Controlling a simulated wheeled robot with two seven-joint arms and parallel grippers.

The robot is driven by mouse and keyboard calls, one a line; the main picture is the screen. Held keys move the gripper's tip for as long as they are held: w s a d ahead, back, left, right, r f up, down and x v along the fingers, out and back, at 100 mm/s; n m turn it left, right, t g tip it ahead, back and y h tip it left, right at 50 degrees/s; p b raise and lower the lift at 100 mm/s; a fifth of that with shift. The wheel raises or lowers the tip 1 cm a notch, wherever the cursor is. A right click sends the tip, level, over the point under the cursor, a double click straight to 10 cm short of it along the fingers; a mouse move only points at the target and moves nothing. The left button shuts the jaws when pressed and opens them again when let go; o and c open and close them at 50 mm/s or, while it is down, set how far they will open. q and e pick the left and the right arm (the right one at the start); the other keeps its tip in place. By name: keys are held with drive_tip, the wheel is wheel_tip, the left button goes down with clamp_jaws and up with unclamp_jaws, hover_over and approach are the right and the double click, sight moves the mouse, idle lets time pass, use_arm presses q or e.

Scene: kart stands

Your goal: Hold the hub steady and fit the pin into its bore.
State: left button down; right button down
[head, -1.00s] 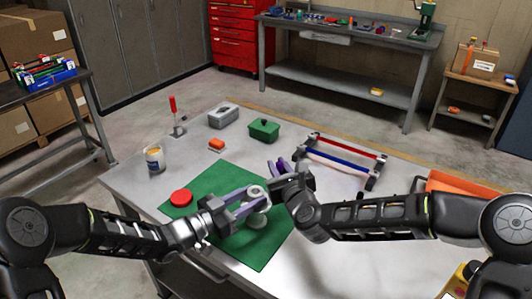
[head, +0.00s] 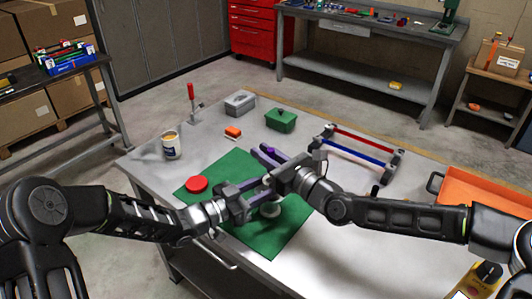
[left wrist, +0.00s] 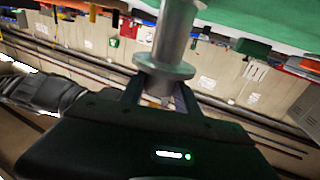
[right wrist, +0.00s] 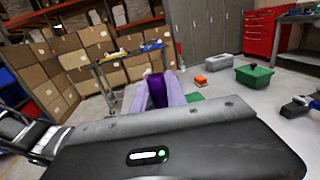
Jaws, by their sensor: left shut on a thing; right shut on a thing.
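My left gripper (head: 256,194) is shut on the hub (head: 270,210), a pale grey metal piece with round flanges, and holds it over the green mat (head: 225,170). The hub's stem and flange show close up in the left wrist view (left wrist: 172,45). My right gripper (head: 264,157) is shut on a purple pin (right wrist: 157,91), held between its two lavender fingers in the right wrist view. The right gripper's body is close to the left fingertips and hides part of the hub in the head view. The bore does not show. The pin is apart from the hub.
A red round lid (head: 197,184), an orange block (head: 233,131), a cup (head: 171,146) and a green box (head: 281,119) stand left and behind. A rack with red and blue bars (head: 360,153) and an orange tray (head: 470,194) are on the right.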

drive_tip(key=shift+f, duration=0.2)
drive_tip(key=shift+f, duration=2.6)
drive_tip(key=c, duration=1.3)
unclamp_jaws()
drive_tip(key=v, duration=0.7)
drive_tip(key=shift+s+d, duration=0.15)
drive_tip(key=shift+s, duration=0.05)
